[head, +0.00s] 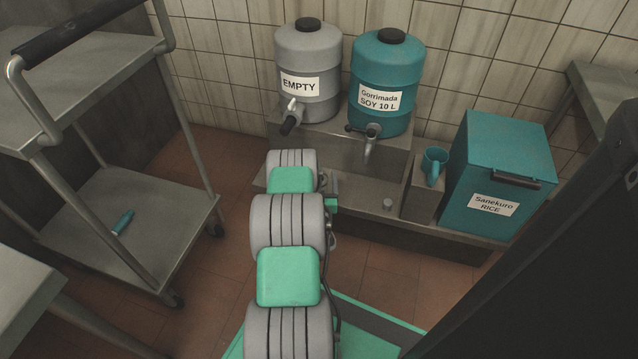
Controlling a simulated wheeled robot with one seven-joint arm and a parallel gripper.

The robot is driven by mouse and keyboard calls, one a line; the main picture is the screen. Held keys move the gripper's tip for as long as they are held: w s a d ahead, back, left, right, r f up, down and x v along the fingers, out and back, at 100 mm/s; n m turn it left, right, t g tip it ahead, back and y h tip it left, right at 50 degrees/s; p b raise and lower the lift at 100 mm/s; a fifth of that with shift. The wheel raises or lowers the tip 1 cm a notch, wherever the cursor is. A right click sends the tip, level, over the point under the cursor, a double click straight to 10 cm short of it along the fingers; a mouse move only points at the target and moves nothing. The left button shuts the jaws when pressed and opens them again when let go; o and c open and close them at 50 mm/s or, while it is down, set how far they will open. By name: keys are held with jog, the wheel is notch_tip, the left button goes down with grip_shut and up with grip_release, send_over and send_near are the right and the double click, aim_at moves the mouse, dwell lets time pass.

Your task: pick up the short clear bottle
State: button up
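A small greyish, see-through-looking round thing (388,203) stands on the low steel ledge, below the tap of the teal soy dispenser. It may be the short clear bottle, but it is too small to tell for sure. My arm reaches forward up the middle of the view. Part of my gripper (332,192) shows just right of the arm's far end, to the left of that small thing and apart from it in the picture. The arm hides most of the gripper, and its fingertips cannot be made out.
A grey dispenser (308,75) marked EMPTY and a teal soy dispenser (387,85) stand on a steel step. A steel cart (150,235) at left holds a small teal item (122,222).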

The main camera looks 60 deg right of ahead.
jog(key=shift+c, duration=0.2)
jog(key=shift+r, duration=0.1)
jog(key=c, duration=1.4)
